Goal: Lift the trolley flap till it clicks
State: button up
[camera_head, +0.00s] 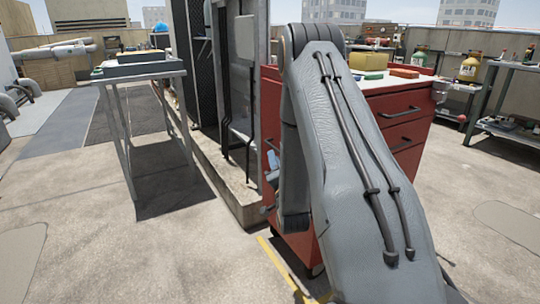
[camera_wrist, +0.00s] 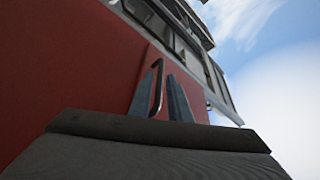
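The red trolley (camera_head: 402,112) stands behind my arm in the head view, with drawers and bar handles on its front. Its red side panel fills the left of the wrist view (camera_wrist: 60,60). A dark bar handle (camera_wrist: 158,88) stands out there. My gripper (camera_wrist: 160,78) has its two blue-grey fingers on either side of this bar, with small gaps seeming to show; contact is not clear. In the head view a bit of my gripper (camera_head: 272,168) shows at the trolley's left side. My arm hides most of that side, and I cannot make out the flap's outline.
A yellow box (camera_head: 369,61) and small items lie on the trolley's top. A tall dark metal frame (camera_head: 238,80) on a concrete kerb (camera_head: 236,196) stands close left. A grey table (camera_head: 140,72) stands further left. A shelf (camera_head: 515,130) is at right. Floor at front left is clear.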

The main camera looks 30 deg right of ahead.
aim_at(271, 146)
jog(key=shift+r+b+x, duration=0.1)
jog(key=shift+b+x, duration=0.25)
jog(key=shift+x, duration=1.55)
jog(key=shift+r+b+x, duration=0.15)
jog(key=shift+b+x, duration=0.2)
jog(key=shift+x, duration=1.6)
jog(key=shift+s+d, duration=0.1)
jog(key=shift+d, duration=0.05)
grip_shut()
